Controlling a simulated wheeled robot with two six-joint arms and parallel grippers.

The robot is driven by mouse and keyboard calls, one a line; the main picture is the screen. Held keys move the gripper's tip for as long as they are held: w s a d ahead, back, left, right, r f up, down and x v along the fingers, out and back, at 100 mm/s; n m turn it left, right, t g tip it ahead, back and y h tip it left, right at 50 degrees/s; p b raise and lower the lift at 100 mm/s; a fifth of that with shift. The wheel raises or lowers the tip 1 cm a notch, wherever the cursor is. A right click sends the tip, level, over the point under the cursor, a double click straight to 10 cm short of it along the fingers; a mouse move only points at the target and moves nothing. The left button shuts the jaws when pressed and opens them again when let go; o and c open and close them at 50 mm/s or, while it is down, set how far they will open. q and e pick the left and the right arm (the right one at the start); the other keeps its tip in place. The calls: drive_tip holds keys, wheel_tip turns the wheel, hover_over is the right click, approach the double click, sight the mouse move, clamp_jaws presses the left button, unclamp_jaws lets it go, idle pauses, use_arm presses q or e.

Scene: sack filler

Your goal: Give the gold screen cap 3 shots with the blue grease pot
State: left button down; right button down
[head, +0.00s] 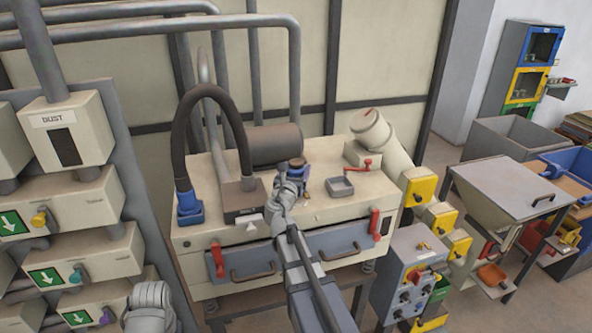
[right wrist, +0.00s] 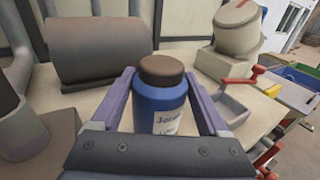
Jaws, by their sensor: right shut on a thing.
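In the right wrist view, the blue grease pot (right wrist: 160,112) stands upright with a brown lid and a partly readable white label. My right gripper (right wrist: 163,105) has its two fingers on either side of the pot and is shut on it. In the head view, the pot (head: 296,162) shows small at the end of my right arm, above the cream machine top. A small gold fitting (head: 307,195) shows just right of the gripper; I cannot tell whether it is the gold screen cap.
A grey open tray (head: 341,187) and a red-handled crank (head: 362,165) lie to the right on the machine top (head: 325,208). A black hose (head: 212,92) arches on the left, and a grey cylinder (head: 272,144) lies behind. A control box (head: 408,262) stands lower right.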

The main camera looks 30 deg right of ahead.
drive_tip(key=shift+f+b, duration=0.5)
drive_tip(key=shift+f, duration=0.05)
drive_tip(key=shift+r, duration=0.15)
drive_tip(key=shift+r+p, duration=0.8)
drive_tip(key=shift+p, duration=0.15)
idle(0.4)
wheel_tip(320, 180, up, 5)
drive_tip(key=p, duration=0.5)
drive_tip(key=shift+f, duration=0.15)
idle(0.3)
